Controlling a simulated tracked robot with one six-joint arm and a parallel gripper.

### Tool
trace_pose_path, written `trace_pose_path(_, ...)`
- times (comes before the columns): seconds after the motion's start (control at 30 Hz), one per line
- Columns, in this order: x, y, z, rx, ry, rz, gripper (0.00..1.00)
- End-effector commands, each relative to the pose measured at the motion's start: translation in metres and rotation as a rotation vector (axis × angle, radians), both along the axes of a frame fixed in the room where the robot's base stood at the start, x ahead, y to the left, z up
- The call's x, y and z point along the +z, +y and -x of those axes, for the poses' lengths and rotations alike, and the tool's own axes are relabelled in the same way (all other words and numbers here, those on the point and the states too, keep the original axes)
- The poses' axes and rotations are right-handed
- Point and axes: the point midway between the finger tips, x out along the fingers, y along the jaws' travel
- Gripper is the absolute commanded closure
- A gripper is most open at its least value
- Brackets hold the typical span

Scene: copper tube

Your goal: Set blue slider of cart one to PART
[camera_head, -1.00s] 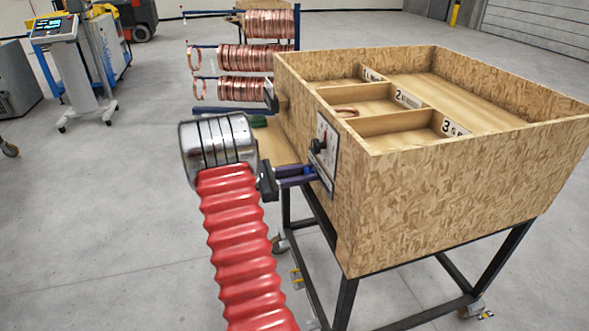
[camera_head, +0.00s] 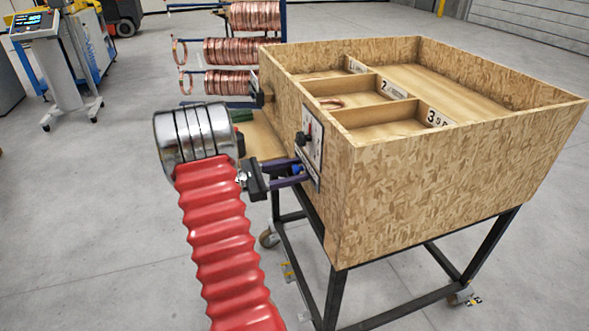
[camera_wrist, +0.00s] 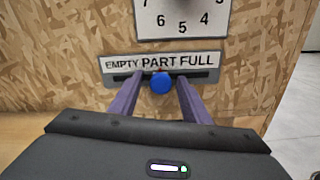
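The cart (camera_head: 430,165) is a chipboard box on a dark metal frame. Its label strip (camera_wrist: 160,62) reads EMPTY, PART, FULL in the wrist view. The round blue slider (camera_wrist: 161,83) sits in the slot just below PART. In the head view the slider (camera_head: 297,169) shows small at the cart's side. My gripper (camera_wrist: 160,77) is open, with one purple finger on each side of the slider and a visible gap to each. In the head view my gripper (camera_head: 297,172) is at the cart's panel, below the dial.
A white dial plate (camera_wrist: 182,18) with a dark pointer is above the label strip. The cart's top has numbered compartments, with a copper piece (camera_head: 328,101) in one. A rack of copper coils (camera_head: 235,52) stands behind.

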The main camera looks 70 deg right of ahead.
Motion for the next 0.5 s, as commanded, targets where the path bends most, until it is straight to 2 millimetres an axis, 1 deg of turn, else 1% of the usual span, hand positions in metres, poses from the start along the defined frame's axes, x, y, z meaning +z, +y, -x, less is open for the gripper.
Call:
trace_pose_path(0.3, 0.000, 0.001, -0.002, 0.000, 0.000, 0.000, 0.57)
trace_pose_path(0.37, 0.000, 0.003, -0.004, 0.000, 0.000, 0.000, 0.57)
trace_pose_path(0.5, 0.000, 0.011, -0.017, 0.003, 0.000, 0.000, 0.57)
